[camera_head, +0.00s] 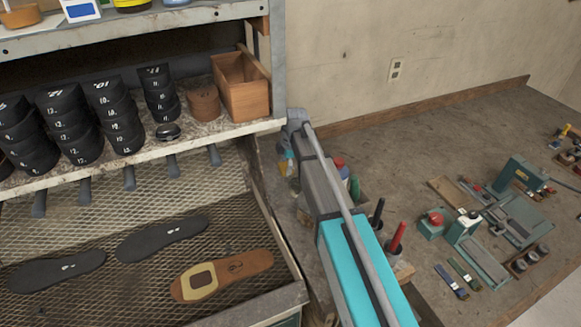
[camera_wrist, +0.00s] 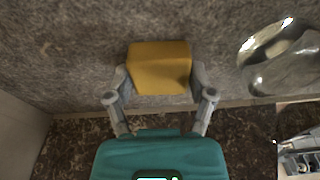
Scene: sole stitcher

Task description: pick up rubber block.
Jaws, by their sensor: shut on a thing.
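A yellow-orange block (camera_wrist: 159,68), which I take as the rubber block, shows in the wrist view over a grey speckled surface. My gripper (camera_wrist: 159,84) has its two grey fingers closed on the block's left and right sides. I cannot tell whether the block touches the surface or is a little above it. I cannot make out the block or the gripper's fingers in the head view.
A shiny metal object (camera_wrist: 280,56) lies right of the block in the wrist view. The head view shows a shelf with stacked black rolls (camera_head: 67,122) and a wooden box (camera_head: 241,87). Below, shoe soles (camera_head: 222,275) lie on a mesh tray. A workbench (camera_head: 440,125) holds several tools.

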